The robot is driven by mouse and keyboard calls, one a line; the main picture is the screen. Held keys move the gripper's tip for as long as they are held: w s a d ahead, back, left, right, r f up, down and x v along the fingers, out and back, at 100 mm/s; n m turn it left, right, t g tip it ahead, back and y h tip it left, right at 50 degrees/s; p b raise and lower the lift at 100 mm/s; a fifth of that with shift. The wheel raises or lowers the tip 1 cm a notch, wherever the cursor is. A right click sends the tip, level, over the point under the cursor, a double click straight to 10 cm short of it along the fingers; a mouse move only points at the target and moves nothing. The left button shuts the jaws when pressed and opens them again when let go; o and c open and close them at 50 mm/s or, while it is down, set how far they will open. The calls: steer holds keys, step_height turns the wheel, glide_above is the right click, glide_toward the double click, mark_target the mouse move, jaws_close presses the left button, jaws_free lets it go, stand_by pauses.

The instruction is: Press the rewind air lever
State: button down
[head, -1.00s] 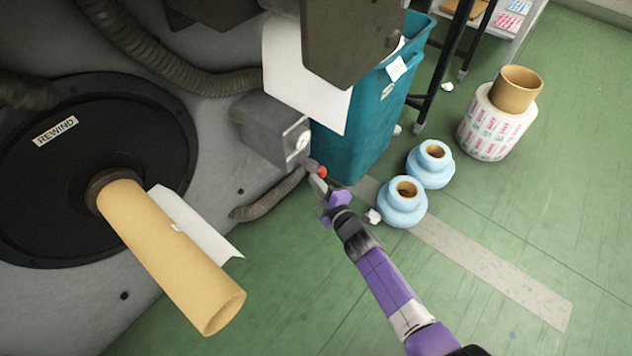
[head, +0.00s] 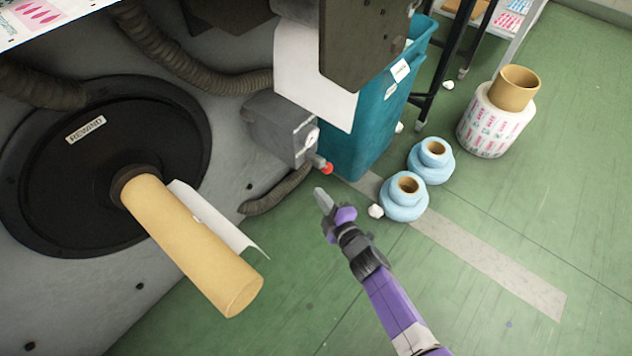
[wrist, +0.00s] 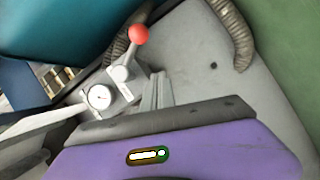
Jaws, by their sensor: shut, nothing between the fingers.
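The rewind air lever shows as a short grey arm with a red ball knob (head: 327,169) on the grey valve box (head: 275,128), which has a round gauge. In the wrist view the red knob (wrist: 138,34) stands above the white gauge (wrist: 99,97). My gripper (head: 322,196) is shut and empty, just below the knob in the head view, with a visible gap between them. In the wrist view the shut fingers (wrist: 157,92) point toward the box, to the right of the lever's base.
A cardboard core (head: 195,250) sticks out from the black rewind disc (head: 70,190). A teal bin (head: 365,135) stands behind the lever. Blue rolls (head: 403,203) and a printed roll (head: 495,125) stand on the green floor. A grey hose (head: 275,195) hangs below the box.

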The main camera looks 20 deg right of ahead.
steer(key=p+v, duration=0.1)
steer(key=v, duration=0.1)
steer(key=p+v, duration=0.1)
steer(key=v, duration=0.1)
steer(key=shift+s+f, duration=0.2)
steer(key=shift+s, duration=0.15)
